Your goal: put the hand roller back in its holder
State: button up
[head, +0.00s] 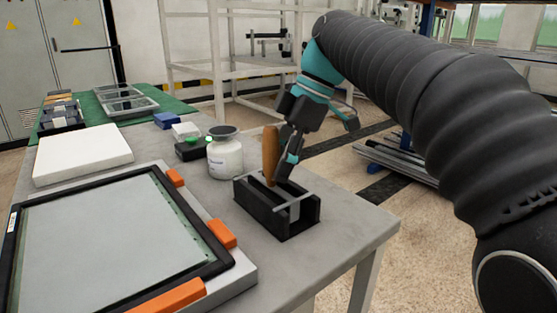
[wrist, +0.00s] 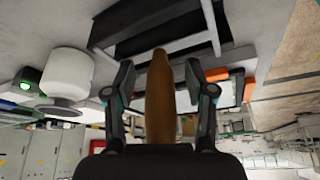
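The hand roller's brown wooden handle (head: 271,153) stands roughly upright above the left part of the black open-topped holder (head: 262,208) on the grey table. Grey metal bars cross the holder's top. My gripper (head: 284,170) points down over the holder, just right of the handle in the head view. In the wrist view the handle (wrist: 160,100) lies between my two fingers (wrist: 160,72), with a gap showing on each side. The holder (wrist: 150,22) is beyond the fingertips. The roller's lower end is hidden, so I cannot tell whether it rests in the holder.
A white jar (head: 226,158) with a grey lid stands left of the holder, beside a dark box with a green light (head: 190,149). A black-framed panel (head: 110,240) with orange corner pieces lies at front left. A white slab (head: 83,157) lies behind it.

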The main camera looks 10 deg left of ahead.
jog(key=v, duration=0.7)
jog(key=s+d+f+m+t, duration=0.1)
jog(key=s+d+f+m, duration=0.1)
jog(key=d+m, duration=0.2)
jog(key=s+d+f+m+t+h+p, duration=0.1)
jog(key=s+d+f+m+t, duration=0.1)
jog(key=d+f+m, duration=0.1)
jog(key=s+d+f+m+t, duration=0.1)
jog(key=s+d+f+m, duration=0.1)
jog(key=d+m, duration=0.3)
jog(key=shift+s+d+f+m, duration=0.15)
jog(key=shift+d+f+m, duration=0.15)
jog(key=shift+d+f, duration=0.25)
jog(key=s+d+f+m+t+h, duration=0.1)
jog(key=s+d+f+m, duration=0.4)
jog(key=f, duration=0.3)
jog(key=s+d+f+m+t+h+p, duration=0.1)
jog(key=s+d+f+m+t+h, duration=0.1)
jog(key=s+d+f+m, duration=0.3)
notch_tip(320, 180, down, 3)
jog(key=shift+s+d+t, duration=0.25)
jog(key=shift+s+t, duration=0.05)
jog(key=shift+s, duration=0.05)
jog(key=c, duration=0.3)
jog(key=shift+a, duration=0.15)
jog(key=shift+c, duration=0.2)
